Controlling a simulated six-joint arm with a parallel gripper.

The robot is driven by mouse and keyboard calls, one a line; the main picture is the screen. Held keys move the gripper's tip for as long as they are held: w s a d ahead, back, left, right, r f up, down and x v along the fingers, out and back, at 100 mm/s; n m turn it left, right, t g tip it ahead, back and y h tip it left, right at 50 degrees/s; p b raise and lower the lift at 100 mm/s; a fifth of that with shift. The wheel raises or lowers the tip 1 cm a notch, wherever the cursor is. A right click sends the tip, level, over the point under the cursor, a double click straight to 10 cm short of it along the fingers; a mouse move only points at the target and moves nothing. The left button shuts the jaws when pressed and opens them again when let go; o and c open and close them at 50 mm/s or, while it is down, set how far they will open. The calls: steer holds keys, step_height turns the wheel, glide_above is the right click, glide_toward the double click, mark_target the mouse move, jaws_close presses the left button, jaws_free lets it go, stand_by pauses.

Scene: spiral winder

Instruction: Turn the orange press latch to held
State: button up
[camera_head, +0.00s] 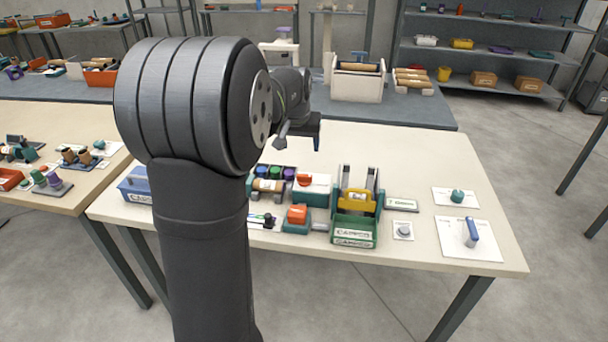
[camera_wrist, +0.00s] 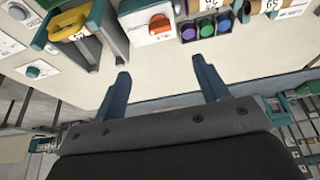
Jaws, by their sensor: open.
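An orange rotary latch (camera_head: 304,179) sits on a white box with a teal base, mid-table. In the wrist view the orange latch (camera_wrist: 160,24) shows a white mark on its face, at the top centre. My gripper (camera_wrist: 165,76) is open and empty, its two blue-grey fingers apart over bare table. The latch lies beyond the fingertips and is not touched. In the head view my gripper (camera_head: 300,138) is partly hidden by my arm, above the back of the table. A second orange block (camera_head: 297,214) sits on a teal base nearer the front edge.
Beside the latch are blue, green and purple round parts (camera_wrist: 206,27). On its other side stands a frame with a yellow part (camera_head: 355,199) and a green bin (camera_head: 352,232). A blue-handled lever (camera_head: 471,232) stands on a plate at the right. The back right tabletop is clear.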

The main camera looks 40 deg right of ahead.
mark_target(304, 175)
steer(key=x, duration=1.7)
steer(key=shift+f, duration=0.15)
steer(key=c, duration=1)
